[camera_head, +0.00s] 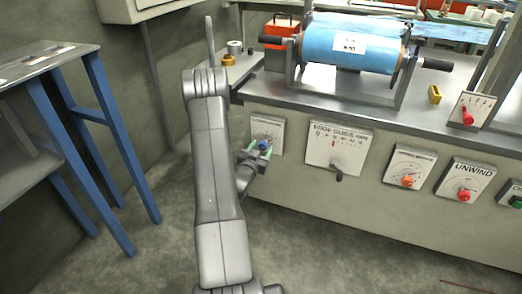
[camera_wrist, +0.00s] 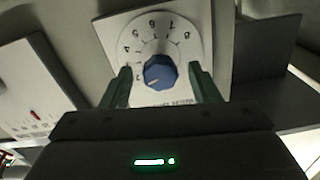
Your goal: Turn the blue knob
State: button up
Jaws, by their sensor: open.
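The blue knob (camera_head: 264,145) sits on a white dial plate (camera_head: 268,126) on the front panel of the grey bench, at the panel's left end. In the wrist view the blue knob (camera_wrist: 160,72) is near the centre, in front of a round numbered dial (camera_wrist: 185,38). Its pale pointer mark points to the lower left, near the low numbers. My gripper (camera_head: 259,150) is at the knob. In the wrist view my gripper (camera_wrist: 163,82) is open, with one green finger on each side of the knob and gaps visible between. Whether a finger touches it cannot be told.
Other controls line the panel to the right: a dark knob (camera_head: 338,175), an orange knob (camera_head: 407,181) and a red knob (camera_head: 464,195). A blue-legged table (camera_head: 115,150) stands left. The floor between is clear.

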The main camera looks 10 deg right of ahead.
jog(key=c, duration=1)
jog(key=shift+o, duration=0.2)
jog(key=shift+f, duration=0.1)
jog(key=shift+b, duration=0.55)
jog(key=shift+m+b, duration=0.5)
jog(key=shift+b, duration=0.05)
jog(key=o, duration=1)
jog(key=shift+c, duration=0.2)
